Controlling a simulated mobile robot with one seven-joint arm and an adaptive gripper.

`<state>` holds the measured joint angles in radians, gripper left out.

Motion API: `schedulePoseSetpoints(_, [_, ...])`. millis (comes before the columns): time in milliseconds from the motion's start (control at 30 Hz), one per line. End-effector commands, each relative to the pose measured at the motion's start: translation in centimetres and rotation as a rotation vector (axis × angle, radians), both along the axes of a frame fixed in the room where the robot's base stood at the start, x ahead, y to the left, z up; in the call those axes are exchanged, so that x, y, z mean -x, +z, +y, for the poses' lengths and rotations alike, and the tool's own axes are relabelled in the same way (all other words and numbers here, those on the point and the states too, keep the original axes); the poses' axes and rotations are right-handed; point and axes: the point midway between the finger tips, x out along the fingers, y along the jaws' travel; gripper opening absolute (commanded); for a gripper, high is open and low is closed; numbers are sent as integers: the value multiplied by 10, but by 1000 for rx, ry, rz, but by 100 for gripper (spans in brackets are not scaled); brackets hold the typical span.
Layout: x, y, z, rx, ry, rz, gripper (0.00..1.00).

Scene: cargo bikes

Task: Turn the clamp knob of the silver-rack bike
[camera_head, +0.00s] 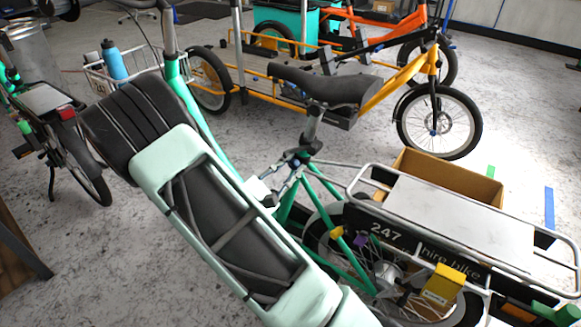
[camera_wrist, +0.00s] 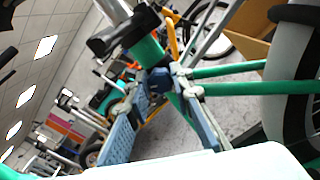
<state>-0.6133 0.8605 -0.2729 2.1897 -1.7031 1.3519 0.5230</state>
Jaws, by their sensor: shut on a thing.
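The silver-rack bike has a green frame (camera_head: 322,182), a black saddle (camera_head: 322,88) and a silver tube rack (camera_head: 352,183) at the rear, marked 247. My gripper (camera_head: 288,178) is at the saddle post, just below the saddle. In the wrist view, the blue fingers of my gripper (camera_wrist: 162,84) stand on either side of a dark blue clamp knob (camera_wrist: 158,80) and are shut on it. The knob sits at the green tube (camera_wrist: 146,50), below a black part (camera_wrist: 118,34) on the post. In the head view the knob is small and partly hidden by the fingers.
A cardboard box (camera_head: 450,178) stands behind the rack, which bears a grey top plate (camera_head: 455,222). A yellow-orange cargo bike (camera_head: 400,75) stands behind. A bike with a red rear light (camera_head: 66,113) is at the left. Speckled floor (camera_head: 350,143) lies between.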

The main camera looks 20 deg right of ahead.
Motion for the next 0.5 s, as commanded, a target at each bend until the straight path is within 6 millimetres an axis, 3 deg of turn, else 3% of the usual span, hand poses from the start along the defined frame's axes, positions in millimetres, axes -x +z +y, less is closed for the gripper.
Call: schedulePoseSetpoints(500, [1,-1,0,-112,0,-165,0])
